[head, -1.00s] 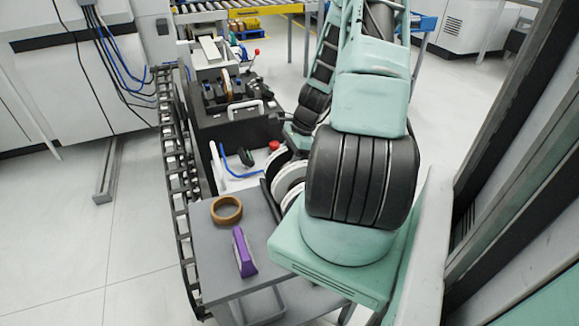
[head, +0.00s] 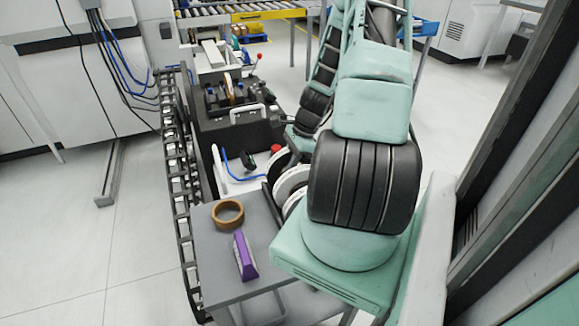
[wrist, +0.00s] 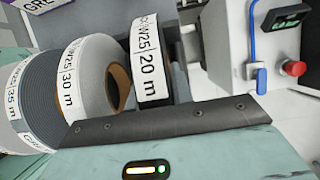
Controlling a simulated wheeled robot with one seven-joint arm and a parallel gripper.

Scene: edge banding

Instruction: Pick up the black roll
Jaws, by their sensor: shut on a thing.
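The black roll (wrist: 150,62) shows in the wrist view at the upper middle, with a white label reading W25 and 20 m. My gripper (wrist: 165,105) is right at its lower edge, partly seen as a dark bar across the view, and is shut on the black roll. The fingertips are mostly hidden.
A white roll (wrist: 85,75) and a grey roll (wrist: 28,105) stand left of the black one. A grey table (head: 215,265) carries a brown tape ring (head: 228,213) and a purple block (head: 244,256). A red button (wrist: 293,68) is at the right.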

